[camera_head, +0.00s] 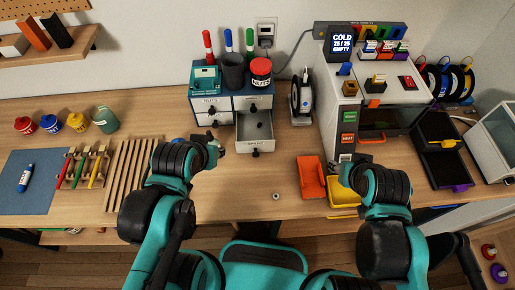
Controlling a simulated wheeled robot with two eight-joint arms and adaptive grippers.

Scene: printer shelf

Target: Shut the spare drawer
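A small blue-grey drawer cabinet (197,101) stands on the bench near the middle. Its lower right drawer (266,135) is pulled well out toward me, with a pale front and a dark knob; its label is too small to read surely, and I take it for the spare drawer. Its inside looks empty. The cabinet's other drawers look shut. My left gripper (219,146) is just left of the open drawer's front, apparently apart from it; its fingers are too small to read. My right gripper (348,163) is partly hidden, near the yellow tray.
Pens and a cup stand on the cabinet. An orange tray (311,177) and a yellow tray (343,192) lie right of the drawer. A printer (385,85) stands farther right. Wooden slats (133,172) lie to the left. The bench before the drawer is mostly clear.

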